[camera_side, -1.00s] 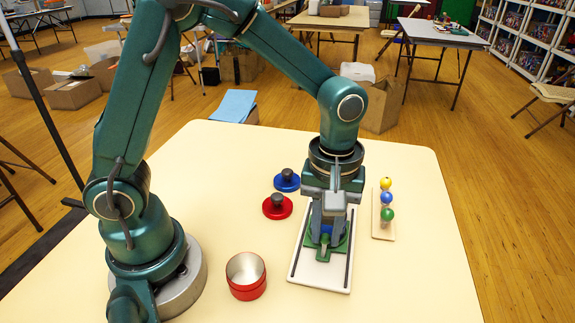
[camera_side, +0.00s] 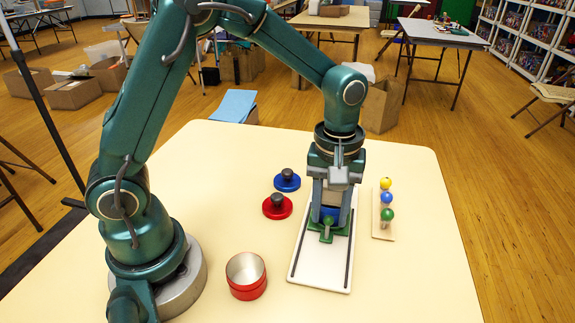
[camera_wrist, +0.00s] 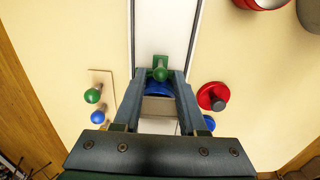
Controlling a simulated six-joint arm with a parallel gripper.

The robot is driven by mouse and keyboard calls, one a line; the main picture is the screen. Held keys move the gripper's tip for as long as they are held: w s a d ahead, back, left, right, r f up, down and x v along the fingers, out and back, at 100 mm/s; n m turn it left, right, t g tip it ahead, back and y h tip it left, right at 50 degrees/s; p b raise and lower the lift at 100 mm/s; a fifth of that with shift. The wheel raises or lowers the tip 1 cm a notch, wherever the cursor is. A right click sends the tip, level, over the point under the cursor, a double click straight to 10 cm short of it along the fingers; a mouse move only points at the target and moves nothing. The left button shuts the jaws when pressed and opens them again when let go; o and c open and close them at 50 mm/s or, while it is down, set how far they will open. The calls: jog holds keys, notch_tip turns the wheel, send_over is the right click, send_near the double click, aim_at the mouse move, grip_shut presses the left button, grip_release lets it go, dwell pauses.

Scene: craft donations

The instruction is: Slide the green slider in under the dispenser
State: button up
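The green slider (camera_side: 327,232) sits on a long white board (camera_side: 318,275) with two dark rails, its upright knob toward the front. In the wrist view the slider's knob (camera_wrist: 160,70) shows between my fingertips. My gripper (camera_side: 331,222) is low over the board, right at the slider. In the wrist view my gripper (camera_wrist: 160,78) has its fingers apart, with pale gaps beside the knob; whether they touch anything is unclear. Just behind the knob is a blue rounded piece (camera_wrist: 157,89), and behind it a grey block (camera_wrist: 158,106). I cannot tell whether these are the dispenser; my gripper hides much there.
Left of the board are a red lid (camera_side: 277,207), a blue lid (camera_side: 287,181) and an open red tin (camera_side: 246,281). On its right, a wooden stand (camera_side: 383,231) holds yellow, blue and green balls. The board's front part and the table's front right are clear.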

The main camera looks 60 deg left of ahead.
jog(key=shift+r, duration=0.1)
jog(key=shift+r, duration=3.65)
